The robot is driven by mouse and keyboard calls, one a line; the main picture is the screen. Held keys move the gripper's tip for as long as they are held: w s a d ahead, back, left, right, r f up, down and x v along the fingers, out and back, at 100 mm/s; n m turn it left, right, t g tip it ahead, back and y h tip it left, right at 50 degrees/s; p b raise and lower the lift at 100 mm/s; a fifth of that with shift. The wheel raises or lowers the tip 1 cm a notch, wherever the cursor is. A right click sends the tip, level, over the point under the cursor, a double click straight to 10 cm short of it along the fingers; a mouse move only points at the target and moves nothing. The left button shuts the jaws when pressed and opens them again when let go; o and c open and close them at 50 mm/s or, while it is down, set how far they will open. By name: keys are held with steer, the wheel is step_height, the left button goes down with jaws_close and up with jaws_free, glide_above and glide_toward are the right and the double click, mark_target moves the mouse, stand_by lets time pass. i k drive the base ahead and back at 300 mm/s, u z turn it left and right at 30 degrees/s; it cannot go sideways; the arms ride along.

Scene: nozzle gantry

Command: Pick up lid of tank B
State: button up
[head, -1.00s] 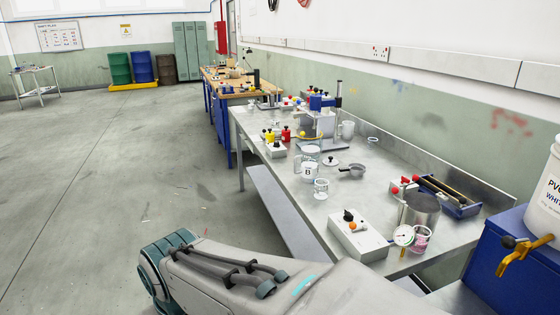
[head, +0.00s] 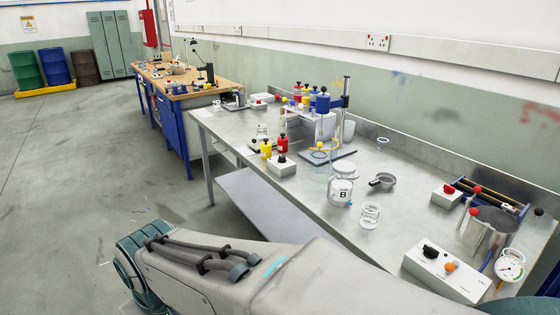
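Tank B is a clear jar (head: 341,194) with a black letter B on a white label. It stands on the grey metal bench left of a small grey pan. A pale round disc (head: 346,171) shows at the jar's top edge. It looks like a lid, but I cannot tell whether it rests on the jar or lies just behind it. My arm crosses the bottom of the head view. My gripper is out of view.
On the metal bench (head: 320,240) are the grey pan (head: 384,181), a glass piece (head: 370,215), a white control box (head: 440,272), a gauge (head: 510,264) and a stand with a blue part (head: 323,103). A wooden bench (head: 190,82) stands farther back. Floor at left is open.

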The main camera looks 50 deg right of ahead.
mark_target(342, 180)
steer(key=z, duration=0.3)
steer(key=i, duration=1.55)
steer(key=z, duration=1.2)
steer(key=i, duration=0.9)
steer(key=z, duration=1.5)
steer(key=i, duration=0.55)
steer(key=z, duration=0.5)
